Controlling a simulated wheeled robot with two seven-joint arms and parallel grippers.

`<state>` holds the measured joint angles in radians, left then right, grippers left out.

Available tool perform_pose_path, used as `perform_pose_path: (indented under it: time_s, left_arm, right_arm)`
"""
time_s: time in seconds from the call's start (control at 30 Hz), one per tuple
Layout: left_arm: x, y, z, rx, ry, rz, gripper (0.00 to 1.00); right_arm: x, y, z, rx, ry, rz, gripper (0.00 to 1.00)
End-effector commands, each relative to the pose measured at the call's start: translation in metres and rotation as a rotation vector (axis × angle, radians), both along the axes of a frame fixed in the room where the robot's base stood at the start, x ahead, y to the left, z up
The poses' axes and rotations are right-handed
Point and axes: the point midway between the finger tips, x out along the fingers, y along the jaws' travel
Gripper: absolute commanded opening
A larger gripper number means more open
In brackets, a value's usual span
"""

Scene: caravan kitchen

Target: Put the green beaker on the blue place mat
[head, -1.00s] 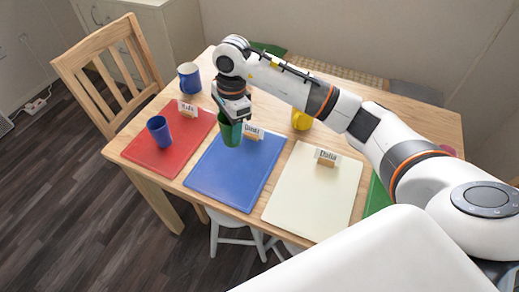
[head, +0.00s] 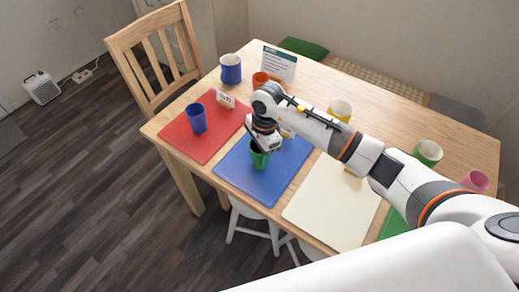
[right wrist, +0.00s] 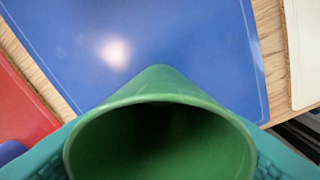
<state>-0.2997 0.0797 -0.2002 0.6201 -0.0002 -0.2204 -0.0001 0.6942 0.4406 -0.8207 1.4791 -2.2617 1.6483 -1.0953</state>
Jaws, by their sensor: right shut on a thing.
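The green beaker (head: 259,160) is upright in my right gripper (head: 263,147), over the middle of the blue place mat (head: 239,170). In the right wrist view the beaker's open mouth (right wrist: 160,145) fills the lower middle, with a teal finger on either side of it. The blue mat (right wrist: 150,40) lies beyond it in that view. My right gripper is shut on the beaker. The beaker's base is low over the mat, but I cannot tell whether it touches. My left gripper is not in view.
A red mat (head: 200,148) with a blue beaker (head: 196,118) lies left, a cream mat (head: 322,208) right. Behind stand a blue mug (head: 231,69), an orange cup (head: 260,79), a sign (head: 279,64) and a yellow mug (head: 340,110). A green mug (head: 427,152) is further right.

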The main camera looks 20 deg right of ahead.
Motion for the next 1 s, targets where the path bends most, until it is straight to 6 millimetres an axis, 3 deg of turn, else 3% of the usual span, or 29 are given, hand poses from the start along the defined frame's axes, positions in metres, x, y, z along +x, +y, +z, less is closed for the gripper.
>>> perform_pose_path:
  time_s: [0.27, 0.3, 0.4, 0.8, 1.0]
  left_arm:
    - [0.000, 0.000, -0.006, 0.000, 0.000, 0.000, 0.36]
    - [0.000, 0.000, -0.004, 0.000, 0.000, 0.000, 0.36]
    - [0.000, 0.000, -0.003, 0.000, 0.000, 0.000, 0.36]
    - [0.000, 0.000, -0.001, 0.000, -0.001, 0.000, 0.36]
    - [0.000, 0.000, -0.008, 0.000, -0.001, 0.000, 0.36]
  right_arm:
    - [0.000, 0.000, -0.004, 0.000, 0.000, 0.001, 0.32]
    - [0.000, 0.000, -0.002, 0.001, 0.000, 0.001, 0.61]
    - [0.000, 0.000, -0.002, 0.001, 0.000, 0.001, 0.76]
    - [0.001, 0.000, 0.005, 0.001, -0.003, 0.001, 0.76]
    - [0.003, -0.005, 0.042, 0.000, -0.006, 0.002, 0.76]
